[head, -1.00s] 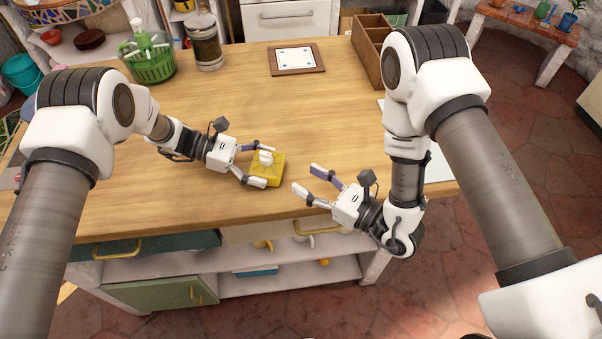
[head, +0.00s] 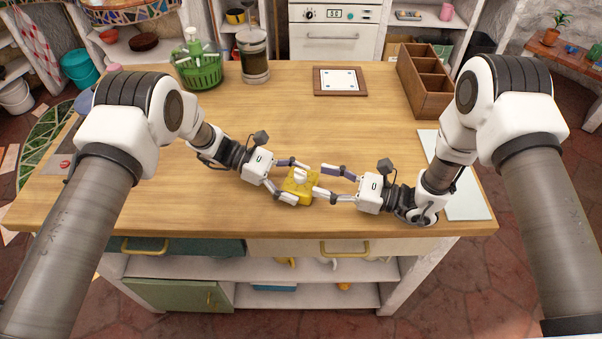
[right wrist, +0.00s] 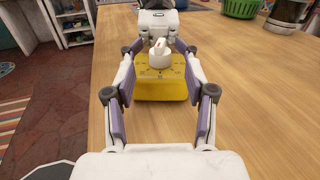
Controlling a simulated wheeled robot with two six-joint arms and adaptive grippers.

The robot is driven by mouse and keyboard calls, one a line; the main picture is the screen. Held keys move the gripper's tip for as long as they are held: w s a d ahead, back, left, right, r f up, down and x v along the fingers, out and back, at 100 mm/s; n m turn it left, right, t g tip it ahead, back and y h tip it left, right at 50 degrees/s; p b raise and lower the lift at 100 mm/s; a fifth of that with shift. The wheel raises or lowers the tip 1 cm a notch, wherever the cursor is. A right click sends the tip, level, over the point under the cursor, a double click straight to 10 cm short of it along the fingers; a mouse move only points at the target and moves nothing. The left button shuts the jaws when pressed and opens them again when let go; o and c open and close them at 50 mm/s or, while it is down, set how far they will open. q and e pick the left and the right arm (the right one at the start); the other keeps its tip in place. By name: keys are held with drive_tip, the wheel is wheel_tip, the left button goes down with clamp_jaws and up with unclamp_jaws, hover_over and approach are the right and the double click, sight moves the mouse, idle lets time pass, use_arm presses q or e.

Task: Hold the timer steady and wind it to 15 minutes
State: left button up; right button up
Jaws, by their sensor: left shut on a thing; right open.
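The timer is a yellow block (head: 300,190) with a white knob (head: 300,177) on top, lying near the front edge of the wooden counter. My left gripper (head: 286,181) is shut on the timer's body from the left. My right gripper (head: 325,181) is open, its fingers pointing at the timer from the right. In the right wrist view the yellow body (right wrist: 160,88) and the white knob (right wrist: 160,54) show ahead between the open fingers (right wrist: 160,100). A red mark and a dial scale are visible there; the exact reading is too small to tell.
The wooden counter (head: 200,200) is clear around the timer. Behind stand a green basket (head: 199,70), a glass jar (head: 254,58), a framed tile (head: 341,80) and a wooden divided box (head: 428,84). A pale board (head: 466,195) lies beside my right arm.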

sight(306, 177)
drive_tip(key=x, duration=0.6)
clamp_jaws()
